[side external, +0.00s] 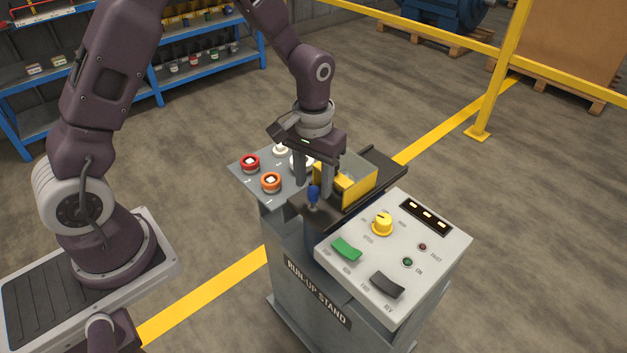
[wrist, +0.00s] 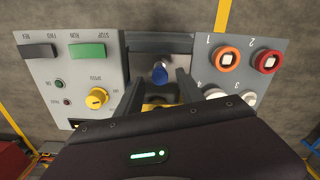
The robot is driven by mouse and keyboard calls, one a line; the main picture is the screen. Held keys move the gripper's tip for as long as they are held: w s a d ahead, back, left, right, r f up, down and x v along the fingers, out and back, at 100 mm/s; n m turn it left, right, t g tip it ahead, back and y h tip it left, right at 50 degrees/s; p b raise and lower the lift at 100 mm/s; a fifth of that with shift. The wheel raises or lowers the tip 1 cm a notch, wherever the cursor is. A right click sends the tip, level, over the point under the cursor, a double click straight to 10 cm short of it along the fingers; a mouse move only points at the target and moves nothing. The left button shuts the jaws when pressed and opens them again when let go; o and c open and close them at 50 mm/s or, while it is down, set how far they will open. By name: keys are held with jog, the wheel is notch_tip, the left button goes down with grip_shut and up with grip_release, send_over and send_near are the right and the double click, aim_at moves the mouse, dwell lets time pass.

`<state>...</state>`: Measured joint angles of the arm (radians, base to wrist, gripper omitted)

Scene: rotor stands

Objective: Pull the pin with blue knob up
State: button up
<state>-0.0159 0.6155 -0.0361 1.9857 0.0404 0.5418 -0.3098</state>
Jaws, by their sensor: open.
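The pin with the blue knob (side external: 313,192) stands upright at the near end of the dark middle section of the run-up stand (side external: 318,290). In the wrist view the blue knob (wrist: 160,72) lies ahead of and between the fingers. My gripper (side external: 314,186) is open and points down over the stand, with its fingers close to the knob. In the wrist view my gripper (wrist: 160,88) shows a finger on each side, apart, with nothing held. I cannot tell whether a finger touches the knob.
A yellow guard (side external: 360,188) stands just behind the fingers. A sloped control panel (side external: 440,250) with a yellow dial, green switch and dark switch is to the right. A grey panel with red (side external: 250,163) and orange (side external: 271,182) buttons is to the left, with white ones behind.

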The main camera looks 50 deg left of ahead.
notch_tip(320, 180, up, 7)
jog(key=shift+f, duration=0.2)
notch_tip(320, 180, up, 6)
jog(key=f+t, duration=0.1)
send_over(313, 189)
jog(key=s, duration=0.3)
jog(key=s+r+m+t, duration=0.2)
jog(key=s+r, duration=0.6)
jog(key=s+r+m+t, duration=0.1)
jog(key=s+t, duration=0.1)
jog(key=s, duration=0.8)
jog(key=shift+s+a+r+t, duration=0.15)
jog(key=shift+s+r+t, duration=0.1)
jog(key=shift+s+t, duration=0.05)
dwell(2.0)
